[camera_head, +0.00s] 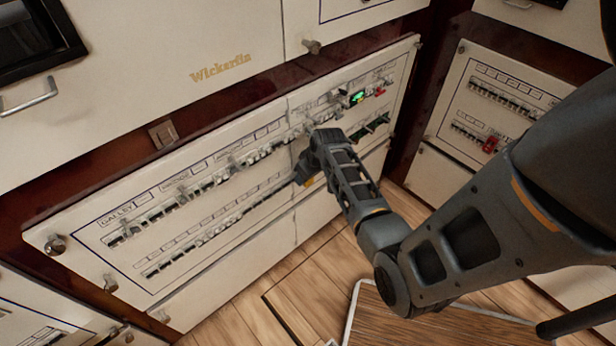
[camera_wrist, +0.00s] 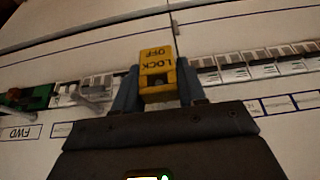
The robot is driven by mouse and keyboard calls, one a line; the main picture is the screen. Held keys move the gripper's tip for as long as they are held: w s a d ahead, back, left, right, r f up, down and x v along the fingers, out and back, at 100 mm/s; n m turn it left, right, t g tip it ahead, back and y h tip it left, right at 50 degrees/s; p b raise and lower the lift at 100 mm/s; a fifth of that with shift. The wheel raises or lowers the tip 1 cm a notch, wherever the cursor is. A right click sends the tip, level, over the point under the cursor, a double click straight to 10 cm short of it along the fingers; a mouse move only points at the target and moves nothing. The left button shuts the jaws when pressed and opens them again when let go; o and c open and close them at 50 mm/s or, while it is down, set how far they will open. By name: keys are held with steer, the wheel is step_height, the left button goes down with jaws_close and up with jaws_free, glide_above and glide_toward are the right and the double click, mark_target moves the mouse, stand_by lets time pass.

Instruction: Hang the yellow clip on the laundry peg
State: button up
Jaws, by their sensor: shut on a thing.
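The yellow clip (camera_wrist: 157,66), marked LOCK OFF, sits between the two fingers of my gripper (camera_wrist: 158,88) in the wrist view. My gripper is shut on it, in front of the breaker panel. Several small pegs stand out along the upper row, such as one at the left (camera_head: 127,230) and one above my gripper (camera_head: 308,126). I cannot read which one is labelled laundry.
The white breaker panel (camera_head: 75,226) has knobs at its left edge. A green-lit part (camera_head: 357,97) and a red part (camera_head: 380,92) are at its upper right. Another panel with a red part (camera_head: 490,144) stands at the right. The wooden floor (camera_head: 235,318) lies below.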

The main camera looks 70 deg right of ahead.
steer(key=shift+w, duration=0.1)
steer(key=o, duration=1.1)
steer(key=shift+w, duration=0.1)
steer(key=shift+r, duration=0.1)
steer(key=p+v, duration=0.1)
steer(key=v, duration=0.6)
steer(key=shift+s+r, duration=0.2)
steer(key=shift+r, duration=0.1)
